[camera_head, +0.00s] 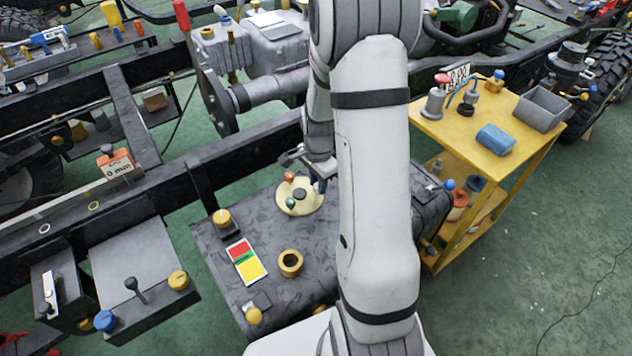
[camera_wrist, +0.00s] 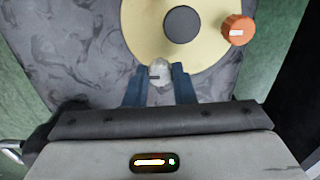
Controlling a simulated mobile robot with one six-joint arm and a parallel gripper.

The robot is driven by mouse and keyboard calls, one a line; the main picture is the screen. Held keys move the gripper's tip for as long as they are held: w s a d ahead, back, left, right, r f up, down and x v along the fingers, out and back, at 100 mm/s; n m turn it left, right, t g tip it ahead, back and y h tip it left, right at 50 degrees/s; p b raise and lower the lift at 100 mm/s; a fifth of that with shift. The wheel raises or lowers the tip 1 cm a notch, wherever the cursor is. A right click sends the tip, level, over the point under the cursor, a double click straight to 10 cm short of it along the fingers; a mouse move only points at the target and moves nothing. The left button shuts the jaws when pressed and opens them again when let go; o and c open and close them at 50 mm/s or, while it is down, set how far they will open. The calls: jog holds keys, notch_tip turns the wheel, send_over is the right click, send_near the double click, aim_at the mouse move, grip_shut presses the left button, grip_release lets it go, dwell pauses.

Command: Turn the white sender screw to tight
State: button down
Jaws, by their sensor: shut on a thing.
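The white sender screw (camera_wrist: 159,72) shows in the wrist view at the near edge of a cream round plate (camera_wrist: 140,28). A dark slot or mark crosses its face. My gripper (camera_wrist: 160,84) is shut on the white screw, with a blue finger on each side of it. In the head view the cream plate (camera_head: 299,208) lies on top of the dark grey tank (camera_head: 235,290). My gripper (camera_head: 318,184) is at the plate's upper right edge there, partly behind my arm. The white screw cannot be made out in the head view.
A yellow ring (camera_head: 290,263), a red-and-yellow card (camera_head: 246,261) and yellow knobs (camera_head: 222,219) are on the tank. A yellow cart (camera_head: 440,125) stands at the right. Black chassis rails (camera_head: 150,190) run at the left.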

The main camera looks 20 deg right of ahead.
jog(key=shift+m, duration=0.3)
dwell(0.4)
jog(key=c, duration=1.2)
grip_release()
notch_tip(320, 180, up, 8)
jog(key=shift+d+f+p, duration=0.1)
jog(key=shift+f+p, duration=0.05)
jog(key=shift+p, duration=0.6)
